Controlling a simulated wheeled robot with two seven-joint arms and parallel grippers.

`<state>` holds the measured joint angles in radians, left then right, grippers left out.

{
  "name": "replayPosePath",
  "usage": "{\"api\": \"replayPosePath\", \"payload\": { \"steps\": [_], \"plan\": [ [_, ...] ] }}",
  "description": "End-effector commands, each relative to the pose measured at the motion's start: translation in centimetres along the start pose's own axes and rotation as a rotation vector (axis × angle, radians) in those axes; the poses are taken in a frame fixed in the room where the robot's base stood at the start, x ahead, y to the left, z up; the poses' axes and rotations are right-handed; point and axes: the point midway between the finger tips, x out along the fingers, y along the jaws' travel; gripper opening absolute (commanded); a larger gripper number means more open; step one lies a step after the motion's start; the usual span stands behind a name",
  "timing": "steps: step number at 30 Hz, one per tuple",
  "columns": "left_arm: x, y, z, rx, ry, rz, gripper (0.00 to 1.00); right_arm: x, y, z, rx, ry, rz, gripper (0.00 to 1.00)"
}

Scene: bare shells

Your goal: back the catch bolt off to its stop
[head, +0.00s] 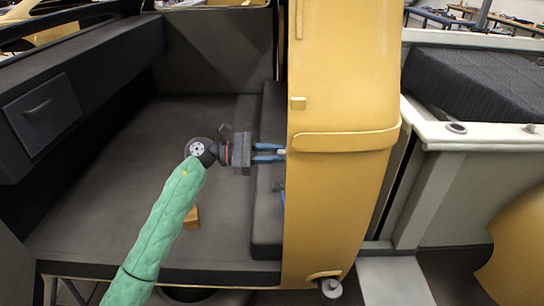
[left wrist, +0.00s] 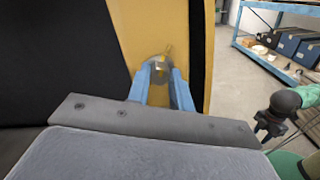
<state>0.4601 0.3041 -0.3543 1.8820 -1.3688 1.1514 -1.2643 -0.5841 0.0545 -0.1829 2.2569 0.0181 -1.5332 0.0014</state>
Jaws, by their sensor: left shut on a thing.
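The yellow door (head: 345,80) stands upright, edge towards me, in the head view. My left gripper (head: 280,153) comes in from the left on a green-sleeved arm. Its two blue fingers reach the door's left face. In the left wrist view the left gripper (left wrist: 161,75) is shut on the catch bolt (left wrist: 160,66), a small brassy piece at a round grey plate on the yellow panel. How far the bolt stands out cannot be told.
Left of the door is a dark, open interior with a drawer (head: 42,112) and a flat floor. A small orange block (head: 192,217) lies on it, partly behind my arm. A pale body frame (head: 470,137) stands right of the door. A blue shelf (left wrist: 275,62) stands far back.

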Motion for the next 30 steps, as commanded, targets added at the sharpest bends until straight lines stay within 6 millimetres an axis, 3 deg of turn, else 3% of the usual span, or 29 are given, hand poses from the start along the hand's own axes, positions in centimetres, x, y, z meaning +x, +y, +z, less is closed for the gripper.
{"api": "replayPosePath", "payload": {
  "steps": [6,14,24,30],
  "plan": [
    [-0.1,-0.1,-0.3,-0.188,0.003,-0.001,0.0,-4.7,-0.3,0.3,0.0,0.009,-0.005,0.36],
    [-0.1,0.1,-0.1,-0.436,0.003,-0.001,0.0,-8.0,-0.5,0.9,0.001,0.009,-0.008,0.36],
    [-0.1,0.2,0.0,-0.76,0.002,0.0,0.0,-8.0,-0.4,0.8,0.001,0.008,-0.008,0.36],
    [-0.1,0.3,0.1,-0.95,0.002,0.001,0.0,-5.3,-0.2,0.3,-0.001,0.004,-0.004,0.36]
  ]
}}
